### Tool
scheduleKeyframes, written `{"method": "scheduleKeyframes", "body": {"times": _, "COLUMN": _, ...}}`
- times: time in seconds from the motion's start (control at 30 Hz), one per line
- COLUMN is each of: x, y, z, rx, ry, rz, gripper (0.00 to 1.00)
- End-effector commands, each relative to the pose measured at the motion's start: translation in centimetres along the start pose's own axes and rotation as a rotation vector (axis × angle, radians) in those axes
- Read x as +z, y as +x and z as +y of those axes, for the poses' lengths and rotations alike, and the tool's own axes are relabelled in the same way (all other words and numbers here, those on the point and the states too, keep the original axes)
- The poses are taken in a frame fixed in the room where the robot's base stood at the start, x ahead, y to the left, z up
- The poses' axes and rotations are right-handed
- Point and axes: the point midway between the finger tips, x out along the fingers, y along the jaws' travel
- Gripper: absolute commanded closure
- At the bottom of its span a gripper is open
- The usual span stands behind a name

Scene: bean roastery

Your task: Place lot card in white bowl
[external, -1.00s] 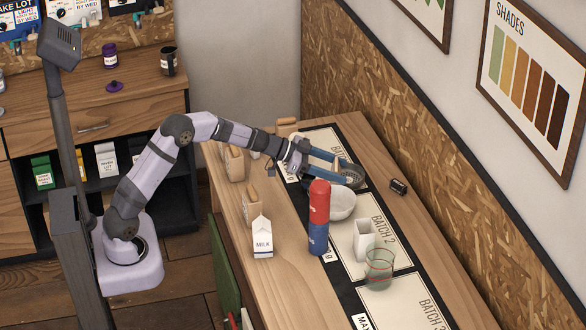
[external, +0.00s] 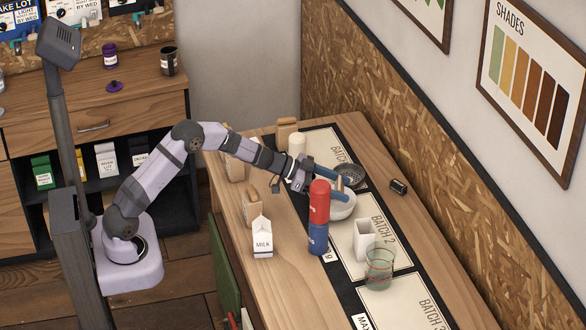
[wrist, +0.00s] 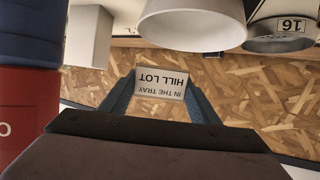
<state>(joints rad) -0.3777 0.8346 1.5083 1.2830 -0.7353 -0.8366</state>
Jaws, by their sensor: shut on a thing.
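The lot card (wrist: 162,84) is a small white card with printed words, upside down in the wrist view. My gripper (wrist: 160,88) is shut on it, with a blue finger at either side. The white bowl (external: 343,208) stands on the bench, partly behind a red and blue cylinder. In the external view my gripper (external: 338,194) is at the bowl's back left, and the card cannot be made out. In the wrist view the bowl (wrist: 190,28) is at the top, apart from the card. I cannot tell whether the card is over it.
The red and blue cylinder (external: 318,218) stands close in front of my gripper. A dark dish (external: 350,176) is behind the bowl. A white open carton (external: 363,241), a glass (external: 379,266) and a milk carton (external: 263,238) stand nearer. A black canister (external: 398,187) lies at right.

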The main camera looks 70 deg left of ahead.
Motion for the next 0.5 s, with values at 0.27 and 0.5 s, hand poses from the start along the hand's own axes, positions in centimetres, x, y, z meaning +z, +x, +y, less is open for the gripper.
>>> {"method": "scheduleKeyframes", "body": {"times": 0.27, "x": 2.9, "y": 1.1, "z": 0.0, "rx": 0.001, "ry": -0.004, "rz": -0.002, "gripper": 0.69}}
{"method": "scheduleKeyframes", "body": {"times": 0.5, "x": 3.3, "y": 1.4, "z": 0.0, "rx": 0.0, "ry": 0.0, "rz": 0.0, "gripper": 0.69}}
